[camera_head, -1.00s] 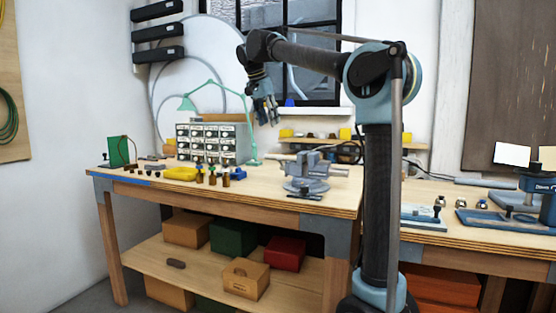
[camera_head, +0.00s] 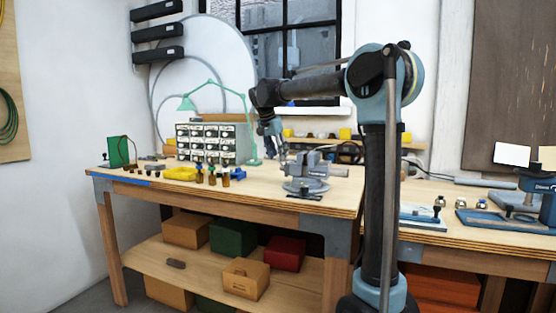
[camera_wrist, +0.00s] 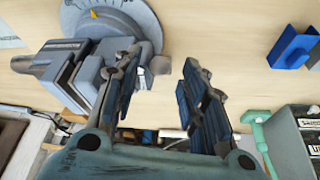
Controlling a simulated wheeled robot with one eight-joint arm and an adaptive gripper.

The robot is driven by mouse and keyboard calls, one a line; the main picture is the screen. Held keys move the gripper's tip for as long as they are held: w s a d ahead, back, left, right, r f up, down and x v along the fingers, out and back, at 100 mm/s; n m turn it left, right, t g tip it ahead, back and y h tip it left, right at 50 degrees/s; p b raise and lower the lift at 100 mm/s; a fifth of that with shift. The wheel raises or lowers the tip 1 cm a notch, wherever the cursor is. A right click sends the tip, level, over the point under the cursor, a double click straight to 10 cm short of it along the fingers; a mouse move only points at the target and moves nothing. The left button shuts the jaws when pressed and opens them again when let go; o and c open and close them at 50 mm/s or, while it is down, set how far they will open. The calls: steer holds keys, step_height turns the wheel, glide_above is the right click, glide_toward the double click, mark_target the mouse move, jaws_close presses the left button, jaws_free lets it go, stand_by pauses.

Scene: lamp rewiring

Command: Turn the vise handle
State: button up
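The grey vise (camera_head: 312,172) stands on the wooden bench near its right front corner. In the wrist view the vise (camera_wrist: 82,72) and its round base lie at upper left. My gripper (camera_head: 271,140) hangs pointing down, just left of and above the vise. In the wrist view my gripper (camera_wrist: 160,70) is open, its two fingers well apart. The left finger overlaps the vise in the picture; I cannot tell if they touch. A small pale metal piece shows beside the left fingertip. The vise handle is not clearly seen, partly hidden by the finger.
Left of the vise stand several small bottles (camera_head: 212,177), a yellow tray (camera_head: 180,174), a drawer cabinet (camera_head: 205,143) and a green lamp (camera_head: 213,98). A blue object (camera_wrist: 292,47) lies right of the gripper in the wrist view. The bench front between bottles and vise is clear.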

mark_target(283, 167)
steer(key=shift+x, duration=1.05)
jaws_close()
